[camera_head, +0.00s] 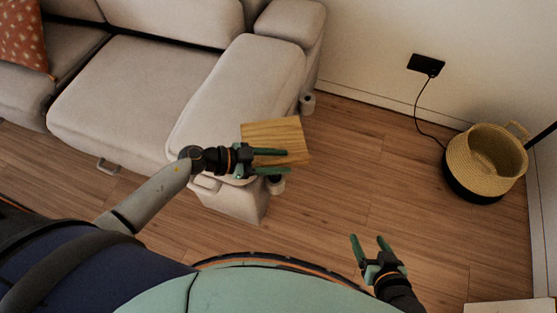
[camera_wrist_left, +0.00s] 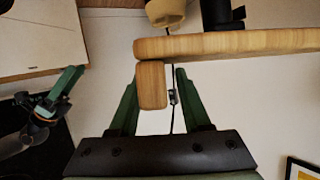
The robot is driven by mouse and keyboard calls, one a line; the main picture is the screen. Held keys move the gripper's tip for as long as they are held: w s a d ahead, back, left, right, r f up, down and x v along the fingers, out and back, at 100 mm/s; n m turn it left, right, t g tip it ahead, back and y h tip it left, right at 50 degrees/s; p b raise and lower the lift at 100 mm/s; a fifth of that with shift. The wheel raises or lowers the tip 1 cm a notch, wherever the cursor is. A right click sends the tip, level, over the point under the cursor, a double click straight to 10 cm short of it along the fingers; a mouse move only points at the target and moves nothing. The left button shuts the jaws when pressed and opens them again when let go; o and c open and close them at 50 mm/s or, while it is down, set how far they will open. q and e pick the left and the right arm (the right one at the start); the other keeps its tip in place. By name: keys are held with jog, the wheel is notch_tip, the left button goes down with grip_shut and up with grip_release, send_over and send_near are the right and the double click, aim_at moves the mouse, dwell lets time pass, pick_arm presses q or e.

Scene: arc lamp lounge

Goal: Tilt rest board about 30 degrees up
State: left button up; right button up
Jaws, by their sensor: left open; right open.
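The rest board (camera_head: 275,133) is a light wooden slab beside the end of the sofa's padded arm. My left gripper (camera_head: 288,162) is at its near edge, with its fingers pointing right. In the left wrist view the board (camera_wrist_left: 240,43) shows edge-on as a long slab with a short wooden block (camera_wrist_left: 151,85) against it. The block lies between my open left fingers, close to the left one, with a gap to the right one. My right gripper (camera_head: 367,240) is open and empty above the floor, away from the board.
The beige sofa (camera_head: 140,90) fills the left and back. A woven basket (camera_head: 480,165) stands at the right by the wall, with a black wall outlet (camera_head: 426,65) and cable near it. The wooden floor (camera_head: 360,160) between board and basket is clear. A pale surface (camera_head: 510,306) shows at bottom right.

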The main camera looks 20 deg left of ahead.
pick_arm(q)
grip_shut()
dwell(0.4)
dwell(1.1)
